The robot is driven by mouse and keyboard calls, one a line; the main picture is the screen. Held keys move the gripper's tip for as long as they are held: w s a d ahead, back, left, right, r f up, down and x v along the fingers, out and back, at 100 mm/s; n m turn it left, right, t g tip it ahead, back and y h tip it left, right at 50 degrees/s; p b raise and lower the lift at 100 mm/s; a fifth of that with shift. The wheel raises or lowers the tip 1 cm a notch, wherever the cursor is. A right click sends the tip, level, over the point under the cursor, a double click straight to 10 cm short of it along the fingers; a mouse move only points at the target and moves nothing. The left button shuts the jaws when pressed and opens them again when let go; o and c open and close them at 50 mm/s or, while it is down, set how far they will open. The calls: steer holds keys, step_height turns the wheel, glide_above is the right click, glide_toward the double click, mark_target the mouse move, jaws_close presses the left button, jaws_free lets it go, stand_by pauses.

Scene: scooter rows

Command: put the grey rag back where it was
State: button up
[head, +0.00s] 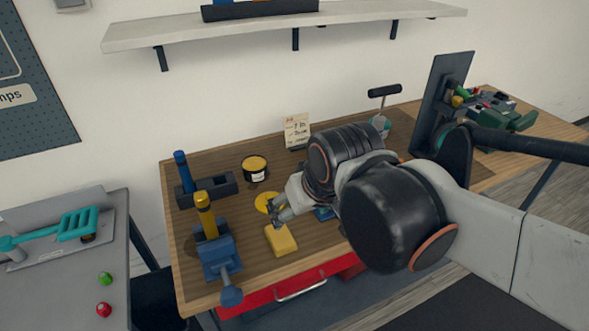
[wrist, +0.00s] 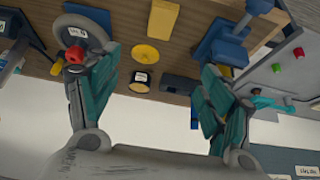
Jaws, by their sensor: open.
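I cannot make out a grey rag in either view; part of the bench is hidden behind my arm in the head view. My gripper (head: 281,208) is over the front left part of the wooden bench (head: 230,145), near a yellow block (head: 281,240) and a flat yellow disc (head: 267,202). In the wrist view my gripper (wrist: 160,72) has its teal fingers spread wide, with nothing held between them. The yellow block (wrist: 162,18) and yellow disc (wrist: 145,54) show beyond the fingers.
A blue vise (head: 220,255) stands at the bench's left front. A dark holder (head: 208,190) and a yellow-topped jar (head: 256,169) are behind it. A note card (head: 297,130) stands at the back. A shelf (head: 280,27) hangs above; a grey side table (head: 65,280) is left.

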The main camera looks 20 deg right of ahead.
steer(key=shift+s+r+t, duration=0.2)
steer(key=shift+s+t, duration=0.1)
steer(key=shift+s, duration=0.4)
steer(key=shift+s+r+t, duration=0.15)
steer(key=shift+s+t, duration=0.15)
steer(key=shift+s, duration=0.4)
steer(key=shift+f+b, duration=0.55)
